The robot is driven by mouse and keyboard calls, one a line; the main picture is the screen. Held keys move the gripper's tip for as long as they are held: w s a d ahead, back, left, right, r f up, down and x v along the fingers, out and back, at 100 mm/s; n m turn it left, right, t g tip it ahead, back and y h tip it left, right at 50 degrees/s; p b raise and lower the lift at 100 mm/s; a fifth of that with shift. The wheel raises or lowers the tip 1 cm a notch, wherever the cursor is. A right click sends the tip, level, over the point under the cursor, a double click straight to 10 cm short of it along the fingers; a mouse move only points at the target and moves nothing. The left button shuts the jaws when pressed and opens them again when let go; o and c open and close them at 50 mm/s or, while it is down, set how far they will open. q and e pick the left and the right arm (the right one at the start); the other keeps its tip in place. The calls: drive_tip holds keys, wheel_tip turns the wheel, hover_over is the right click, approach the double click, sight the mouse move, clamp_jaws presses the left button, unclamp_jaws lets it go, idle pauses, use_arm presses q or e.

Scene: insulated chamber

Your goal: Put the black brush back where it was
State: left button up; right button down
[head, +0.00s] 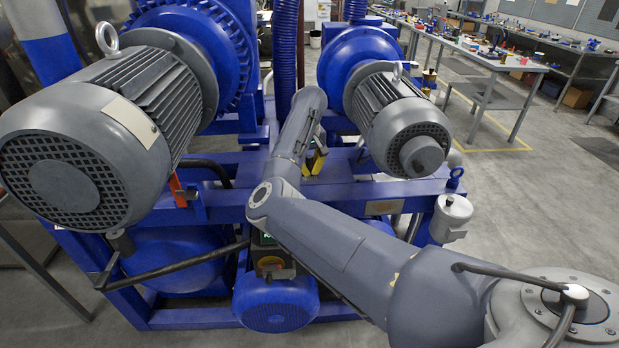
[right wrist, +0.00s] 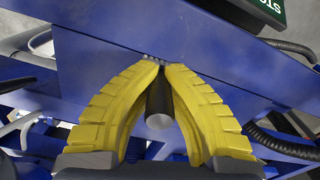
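My right gripper (head: 315,163) has yellow fingers and is over the blue frame between the two motors in the head view. In the right wrist view its fingertips (right wrist: 162,65) come together around a dark cylinder. This cylinder, which I take for the black brush (right wrist: 160,122), lies along the gripper's axis with its round grey end towards the camera. The rest of it is hidden by the fingers, so bristles do not show. In the head view my forearm and the fingers hide it. My left gripper is not in view.
A large grey motor (head: 85,150) stands close on the left, and a smaller one (head: 405,125) on the right. The blue frame (head: 340,195) runs beneath, with a blue hose (head: 285,50) behind. Workbenches (head: 490,62) stand at the back right. Open floor lies right.

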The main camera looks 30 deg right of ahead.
drive_tip(key=shift+f, duration=1.6)
drive_tip(key=c, duration=1.6)
unclamp_jaws()
wheel_tip(320, 180, up, 12)
drive_tip(key=shift+r, duration=0.1)
drive_tip(key=o, duration=1.6)
drive_tip(key=shift+r, duration=0.45)
wheel_tip(320, 180, up, 11)
hover_over(309, 179)
drive_tip(key=shift+w+d, duration=0.3)
drive_tip(key=shift+w, duration=0.15)
